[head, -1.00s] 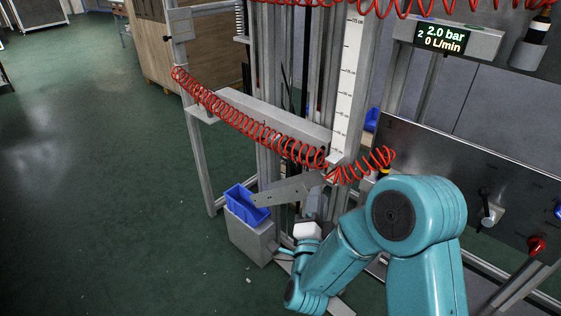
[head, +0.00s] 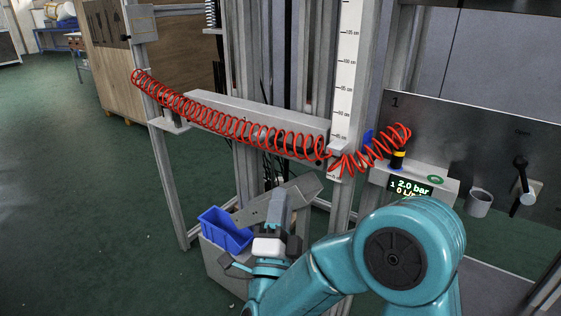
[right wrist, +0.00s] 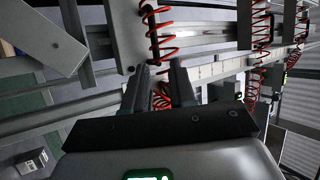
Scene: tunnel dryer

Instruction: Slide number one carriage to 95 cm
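The carriage, a long grey box (head: 262,122), lies across the uprights of the frame. A red coiled hose droops in front of it. Its right end, with a small pale pointer block (head: 338,147), is beside the white vertical cm scale (head: 347,75), near the scale's lower end and below the mark that looks like 95. The exact reading is too small to tell. My right gripper (head: 279,198) is below the carriage, apart from it. In the right wrist view its two dark fingers (right wrist: 159,80) are apart with nothing between them. My left gripper is not in view.
A slanted grey plate (head: 255,210) is close to my right gripper. A blue bin (head: 225,229) sits on a grey box at lower left. Panel 1 (head: 455,125) has a black lever (head: 520,180); a display (head: 411,187) reads 2.0 bar. Open green floor lies left.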

